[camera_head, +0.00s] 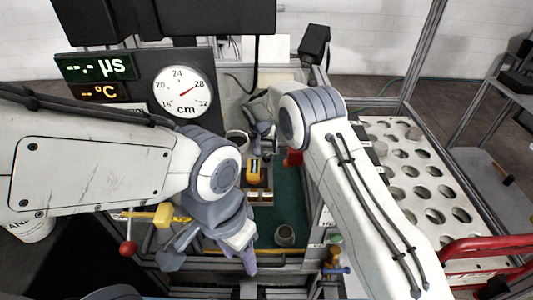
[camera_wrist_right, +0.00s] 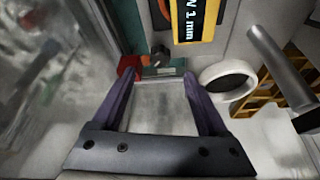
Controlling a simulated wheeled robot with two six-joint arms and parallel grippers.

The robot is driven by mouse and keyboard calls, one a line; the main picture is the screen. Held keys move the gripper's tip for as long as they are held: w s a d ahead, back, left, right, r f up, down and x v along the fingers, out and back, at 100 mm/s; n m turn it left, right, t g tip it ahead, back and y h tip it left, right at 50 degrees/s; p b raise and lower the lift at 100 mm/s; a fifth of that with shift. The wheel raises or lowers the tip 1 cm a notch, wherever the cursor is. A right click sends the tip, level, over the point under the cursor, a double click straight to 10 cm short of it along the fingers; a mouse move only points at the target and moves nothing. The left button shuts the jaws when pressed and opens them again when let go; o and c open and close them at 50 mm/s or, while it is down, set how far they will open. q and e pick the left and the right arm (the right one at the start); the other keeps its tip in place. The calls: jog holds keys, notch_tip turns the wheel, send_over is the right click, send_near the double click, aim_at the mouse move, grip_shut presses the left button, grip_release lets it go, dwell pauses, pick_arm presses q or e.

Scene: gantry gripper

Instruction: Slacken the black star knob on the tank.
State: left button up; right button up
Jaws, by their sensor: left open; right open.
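In the right wrist view, a small dark knob-like part (camera_wrist_right: 160,54) sits just beyond the fingertips, above a teal block; I cannot tell whether it is the black star knob. My right gripper (camera_wrist_right: 158,80) is open, with its two purple fingers apart and nothing between them. In the head view my right gripper (camera_head: 262,128) is partly hidden by its own arm, near the back of the tank area. My left gripper (camera_head: 208,262) is open and empty at the lower middle, in front of the green floor. The star knob cannot be made out clearly in the head view.
A round dial in cm (camera_head: 184,91) and display panels stand at the back left. A yellow device (camera_head: 256,173) and a small cup (camera_head: 284,236) are on the green surface (camera_head: 292,205). A white perforated rack (camera_head: 425,185) is right. A white ring (camera_wrist_right: 228,80) lies near my right gripper.

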aim_at(267, 155)
jog(key=p+x, duration=0.1)
jog(key=x, duration=0.5)
jog(key=shift+w+f, duration=0.15)
jog(key=shift+f, duration=0.15)
grip_shut()
jog(key=shift+d+n, duration=0.1)
jog(key=shift+n, duration=0.3)
jog(key=n+y+b, duration=0.2)
jog(key=n, duration=0.2)
jog(key=shift+d, duration=0.1)
jog(key=n+y+b, duration=0.1)
jog(key=n+b, duration=0.2)
jog(key=shift+w+d+n, duration=0.1)
jog(key=shift+n, duration=0.2)
jog(key=shift+n+y+b, duration=0.3)
jog(key=shift+n+b, duration=0.15)
jog(key=shift+n, duration=0.05)
jog(key=shift+r, duration=0.1)
